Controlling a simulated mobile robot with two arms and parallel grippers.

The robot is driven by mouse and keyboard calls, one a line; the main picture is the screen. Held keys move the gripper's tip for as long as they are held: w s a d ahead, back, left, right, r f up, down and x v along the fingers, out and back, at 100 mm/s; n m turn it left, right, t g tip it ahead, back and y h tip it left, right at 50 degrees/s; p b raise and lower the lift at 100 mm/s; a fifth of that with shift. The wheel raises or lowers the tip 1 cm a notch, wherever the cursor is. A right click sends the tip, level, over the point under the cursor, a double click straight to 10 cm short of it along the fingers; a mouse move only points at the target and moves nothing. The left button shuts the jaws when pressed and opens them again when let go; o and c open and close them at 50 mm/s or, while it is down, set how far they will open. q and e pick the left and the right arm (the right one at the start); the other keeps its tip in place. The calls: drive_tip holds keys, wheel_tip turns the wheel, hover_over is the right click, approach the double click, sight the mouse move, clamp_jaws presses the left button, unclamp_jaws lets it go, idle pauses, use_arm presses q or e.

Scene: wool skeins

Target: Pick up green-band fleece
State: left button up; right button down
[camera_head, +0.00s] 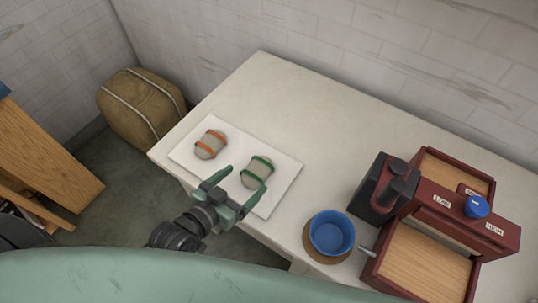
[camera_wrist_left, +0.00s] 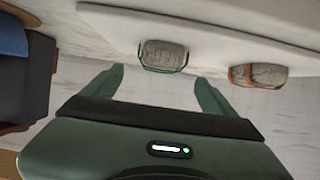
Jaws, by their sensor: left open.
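The green-band fleece (camera_head: 257,173) is a grey-beige roll with green bands, lying on a white mat (camera_head: 285,180) on the table. My left gripper (camera_head: 238,182) is open and empty, just in front of the fleece on its near-left side. In the left wrist view the green-band fleece (camera_wrist_left: 164,56) lies ahead, between the directions of the two open fingers (camera_wrist_left: 158,85). Whether the fingers touch it I cannot tell. A similar orange-band fleece (camera_head: 210,144) lies to its left on the same mat; it also shows in the left wrist view (camera_wrist_left: 258,75). My right gripper is not seen.
A blue bowl (camera_head: 331,233) on a round wooden coaster stands at the table's front, right of the mat. Farther right is a dark red wooden box (camera_head: 456,218) with a black and red device (camera_head: 382,188). The table's back (camera_head: 285,90) is clear.

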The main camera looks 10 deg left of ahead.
sight(255, 170)
use_arm(q)
drive_tip(key=shift+w+d, duration=0.15)
drive_tip(key=shift+w, duration=0.25)
drive_tip(key=shift+w+d+f, duration=0.1)
drive_tip(key=shift+w, duration=0.25)
drive_tip(key=shift+p+x, duration=0.55)
drive_tip(key=shift+x, duration=0.55)
drive_tip(key=x, duration=0.2)
drive_tip(key=shift+w+f, duration=0.3)
drive_tip(key=shift+w, duration=0.05)
drive_tip(key=shift+w+d+f, duration=0.2)
drive_tip(key=shift+w, duration=0.2)
drive_tip(key=c, duration=1.4)
drive_tip(key=shift+c, duration=0.2)
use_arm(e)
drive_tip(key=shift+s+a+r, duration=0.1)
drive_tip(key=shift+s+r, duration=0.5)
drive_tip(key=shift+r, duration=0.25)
